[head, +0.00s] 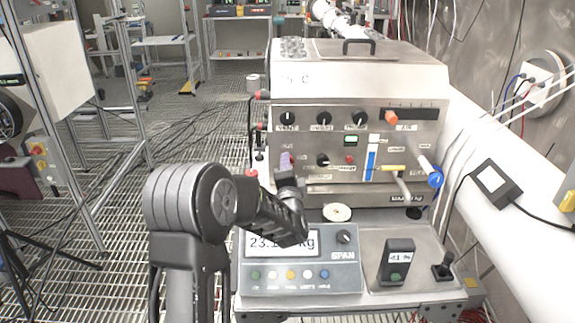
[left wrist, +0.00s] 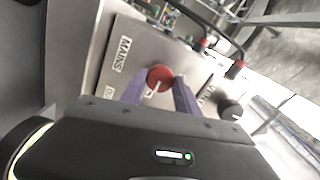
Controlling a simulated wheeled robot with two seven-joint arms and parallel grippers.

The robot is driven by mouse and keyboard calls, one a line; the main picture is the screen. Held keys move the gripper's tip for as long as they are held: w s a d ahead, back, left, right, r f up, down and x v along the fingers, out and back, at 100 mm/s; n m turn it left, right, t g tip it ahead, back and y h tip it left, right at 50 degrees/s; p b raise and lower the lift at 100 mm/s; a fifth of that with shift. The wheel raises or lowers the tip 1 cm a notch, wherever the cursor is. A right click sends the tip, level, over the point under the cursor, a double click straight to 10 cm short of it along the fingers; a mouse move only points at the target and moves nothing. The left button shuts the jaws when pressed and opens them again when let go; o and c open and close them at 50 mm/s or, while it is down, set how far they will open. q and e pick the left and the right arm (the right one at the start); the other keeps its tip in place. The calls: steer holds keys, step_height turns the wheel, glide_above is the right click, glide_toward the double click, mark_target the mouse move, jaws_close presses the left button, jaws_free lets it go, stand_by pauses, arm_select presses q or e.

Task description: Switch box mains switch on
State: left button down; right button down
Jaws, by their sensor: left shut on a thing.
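The steel switch box (head: 410,75) stands on a bench right of centre in the head view. Its front panel carries knobs, labels and plugs. My left arm reaches up from the bottom, and my left gripper (head: 286,162) is at the lower left of that panel. In the left wrist view the red round mains switch (left wrist: 160,76), with a pale pointer mark, sits beside the MAINS label (left wrist: 124,54). The purple fingers of my left gripper (left wrist: 160,90) are on either side of the switch, shut on it. The switch is hidden behind my gripper in the head view. My right gripper is not in view.
A scale display (head: 300,265) with coloured buttons lies below the box, partly covered by my arm. Cables with red plugs (left wrist: 238,66) and a black knob (left wrist: 230,110) are near the switch. A large pale pipe (head: 535,235) runs along the right. The grated floor is open at left.

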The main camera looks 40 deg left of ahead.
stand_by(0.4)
arm_select(q)
steer(key=c, duration=0.9)
jaws_free()
steer(key=shift+s+d, duration=0.1)
steer(key=b+v, duration=0.1)
steer(key=v, duration=0.6)
steer(key=shift+s+d, duration=0.15)
steer(key=shift+s, duration=0.1)
